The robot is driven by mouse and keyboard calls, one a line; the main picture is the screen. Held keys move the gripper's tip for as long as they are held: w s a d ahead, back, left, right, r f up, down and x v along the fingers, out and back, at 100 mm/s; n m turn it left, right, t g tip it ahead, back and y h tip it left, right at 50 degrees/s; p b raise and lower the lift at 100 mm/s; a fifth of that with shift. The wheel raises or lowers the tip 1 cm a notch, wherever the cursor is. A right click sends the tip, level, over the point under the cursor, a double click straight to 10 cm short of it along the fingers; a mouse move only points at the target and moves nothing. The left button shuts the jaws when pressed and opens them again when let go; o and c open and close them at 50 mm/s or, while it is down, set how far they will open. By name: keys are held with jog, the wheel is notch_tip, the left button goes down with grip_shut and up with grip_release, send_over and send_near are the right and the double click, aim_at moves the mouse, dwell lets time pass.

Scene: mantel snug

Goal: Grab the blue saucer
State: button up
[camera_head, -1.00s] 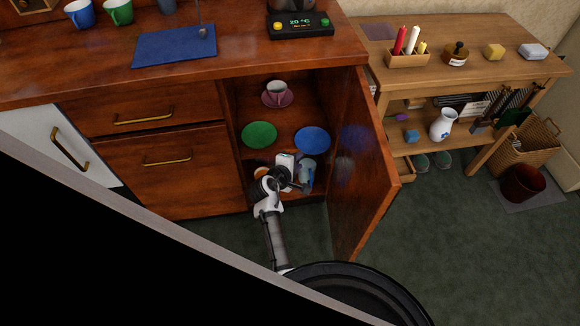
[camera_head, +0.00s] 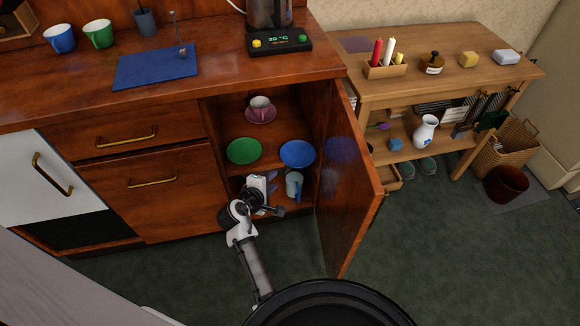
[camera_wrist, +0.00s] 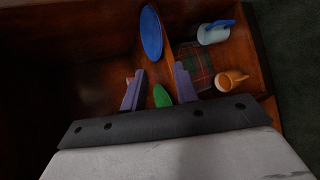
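The blue saucer (camera_head: 297,153) sits on the middle shelf of the open cabinet, right of the green saucer (camera_head: 244,151). In the wrist view the blue saucer (camera_wrist: 151,33) shows nearly edge-on, beyond the fingertips, and the green saucer (camera_wrist: 161,96) shows partly between the fingers. My gripper (camera_head: 268,182) is at the cabinet front, below and left of the blue saucer and apart from it. In the wrist view my gripper (camera_wrist: 158,84) has its two fingers spread, with nothing held.
The open cabinet door (camera_head: 348,180) stands to the right of my arm. The green floor in front is clear.

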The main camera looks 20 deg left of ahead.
jog(key=x, duration=1.3)
jog(key=shift+w+d+f, duration=0.2)
jog(key=shift+d+f, duration=0.05)
jog(key=shift+f, duration=0.05)
jog(key=shift+c, duration=0.4)
grip_shut()
